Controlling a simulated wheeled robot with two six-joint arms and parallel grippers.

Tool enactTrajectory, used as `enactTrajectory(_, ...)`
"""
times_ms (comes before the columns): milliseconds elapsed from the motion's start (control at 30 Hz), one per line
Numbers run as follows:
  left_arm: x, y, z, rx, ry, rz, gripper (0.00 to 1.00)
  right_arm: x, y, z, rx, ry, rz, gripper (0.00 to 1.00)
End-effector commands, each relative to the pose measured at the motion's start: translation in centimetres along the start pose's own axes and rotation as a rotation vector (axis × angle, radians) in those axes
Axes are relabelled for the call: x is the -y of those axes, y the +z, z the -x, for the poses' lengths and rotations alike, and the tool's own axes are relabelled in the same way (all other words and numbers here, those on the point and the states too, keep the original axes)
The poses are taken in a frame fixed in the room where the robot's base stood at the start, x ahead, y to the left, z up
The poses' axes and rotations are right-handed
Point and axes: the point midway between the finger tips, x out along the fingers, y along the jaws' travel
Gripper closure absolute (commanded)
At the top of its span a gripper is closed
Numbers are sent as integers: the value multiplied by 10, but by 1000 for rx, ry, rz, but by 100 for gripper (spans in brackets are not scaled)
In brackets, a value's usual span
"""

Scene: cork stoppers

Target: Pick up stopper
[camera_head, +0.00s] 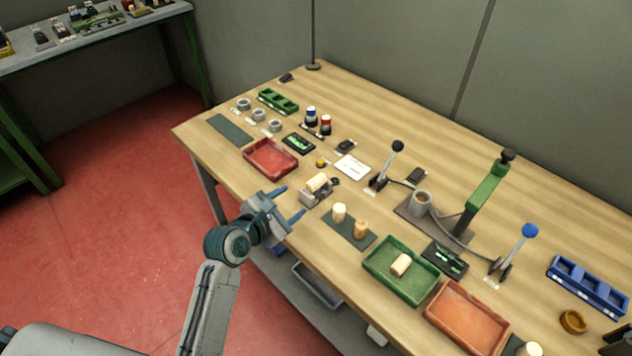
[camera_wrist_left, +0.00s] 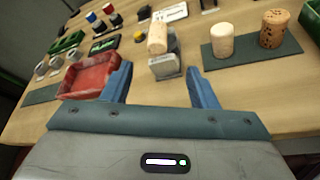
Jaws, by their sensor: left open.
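A pale cork stopper (camera_head: 317,182) lies on a small grey metal holder (camera_head: 316,194) near the table's front edge. In the left wrist view this stopper (camera_wrist_left: 157,38) shows beyond and between my fingers, on its grey holder (camera_wrist_left: 164,65). A pale stopper (camera_head: 339,212) and a browner stopper (camera_head: 361,228) stand upright on a dark mat (camera_head: 349,231). Another stopper (camera_head: 401,265) lies in the green tray (camera_head: 378,265). My left gripper (camera_head: 288,201) is open and empty, at the table's front edge, short of the holder. My right gripper is not in view.
A red tray (camera_head: 270,158) lies left of the holder, and an orange-red tray (camera_head: 466,318) lies at the front right. Black and blue knobbed levers and a green press (camera_head: 484,196) rise behind. The table's back strip is mostly clear.

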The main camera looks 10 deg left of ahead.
Motion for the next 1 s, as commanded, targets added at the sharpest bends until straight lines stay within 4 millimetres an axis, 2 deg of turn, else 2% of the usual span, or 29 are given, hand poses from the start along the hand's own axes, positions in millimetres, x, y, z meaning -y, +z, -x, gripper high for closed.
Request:
enactTrajectory(200,-1,2,-35,0,-1,1,47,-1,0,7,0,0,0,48)
enactTrajectory(467,-2,5,-56,-1,-1,-1,47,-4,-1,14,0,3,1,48)
enactTrajectory(600,-6,12,-76,-1,-2,-1,47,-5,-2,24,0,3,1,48)
enactTrajectory(700,-5,9,-90,-3,-3,-2,47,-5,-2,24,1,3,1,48)
enactTrajectory(833,-4,8,-98,-2,-1,-2,47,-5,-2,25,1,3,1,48)
enactTrajectory(1000,-4,7,-98,-2,-1,-3,47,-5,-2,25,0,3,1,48)
